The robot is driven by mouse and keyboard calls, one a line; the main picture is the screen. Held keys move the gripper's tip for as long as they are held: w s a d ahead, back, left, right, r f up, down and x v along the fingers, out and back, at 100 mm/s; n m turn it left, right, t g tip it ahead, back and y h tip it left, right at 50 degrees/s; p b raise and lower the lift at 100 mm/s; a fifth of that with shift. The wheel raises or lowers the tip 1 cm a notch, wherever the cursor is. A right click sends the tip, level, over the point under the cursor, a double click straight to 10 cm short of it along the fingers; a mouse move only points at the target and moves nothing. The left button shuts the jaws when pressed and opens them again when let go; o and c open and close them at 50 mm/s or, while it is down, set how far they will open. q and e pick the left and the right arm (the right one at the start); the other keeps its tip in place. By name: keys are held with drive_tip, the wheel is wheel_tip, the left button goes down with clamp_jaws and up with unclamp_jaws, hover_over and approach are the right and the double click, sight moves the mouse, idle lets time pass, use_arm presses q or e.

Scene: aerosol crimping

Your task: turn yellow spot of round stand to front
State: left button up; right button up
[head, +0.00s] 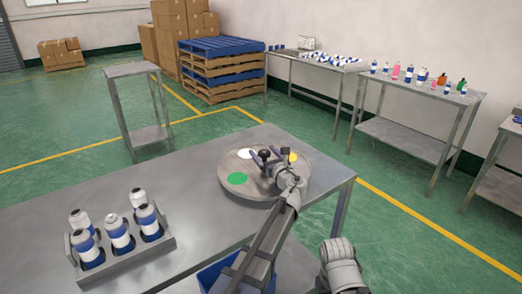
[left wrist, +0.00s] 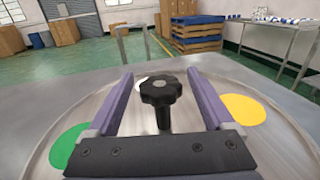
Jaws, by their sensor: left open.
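The round stand (head: 262,187) is a grey metal disc on the table, with a black knob (head: 265,154) at its centre. Its yellow spot (head: 292,157) is on the right side, its green spot (head: 237,178) at the front left and its white spot (head: 245,154) at the back. My left gripper (head: 263,158) is open over the stand. In the left wrist view the black knob (left wrist: 161,92) stands between the two purple fingers, apart from both. There the yellow spot (left wrist: 243,109) is right and the green spot (left wrist: 66,146) left.
A grey rack (head: 165,246) of several white-and-blue cans stands on the front left of the metal table (head: 180,195). A blue bin (head: 212,274) is below the table's front edge.

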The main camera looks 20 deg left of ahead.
use_arm(q)
drive_tip(key=shift+x, duration=1.15)
drive_tip(key=shift+c, duration=0.3)
clamp_jaws()
